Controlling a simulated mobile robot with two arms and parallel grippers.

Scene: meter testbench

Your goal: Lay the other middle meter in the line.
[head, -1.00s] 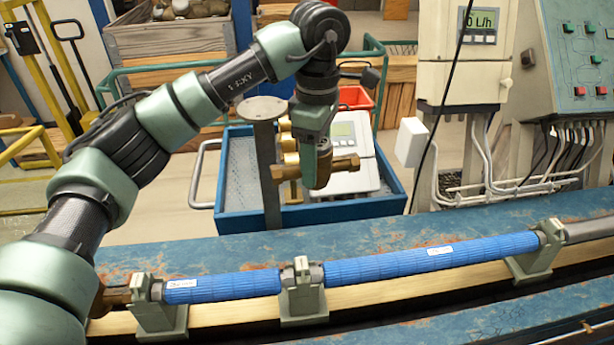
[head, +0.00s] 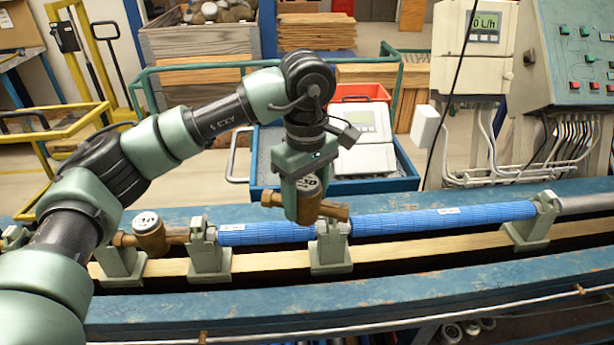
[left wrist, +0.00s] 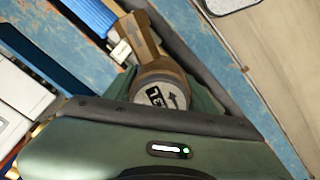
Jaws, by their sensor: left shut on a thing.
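My left gripper (head: 306,203) is shut on a brass meter (head: 334,210), in the head view just above and in front of the middle of the line. In the left wrist view the held meter's round face (left wrist: 162,95) shows between the fingers. The line holds a left blue pipe (head: 265,233) and a right blue pipe (head: 450,218), with a grey middle support (head: 331,250) between them. Another brass meter (head: 151,235) lies in the line at the left. The held meter and gripper partly hide the line there. My right gripper is not in view.
Further grey supports stand at the left (head: 210,252) and right (head: 533,225) of the line. Behind the bench is a blue cart (head: 395,185) with a white display box (head: 365,160) and a red bin (head: 360,92). A dark cable hangs right of the arm.

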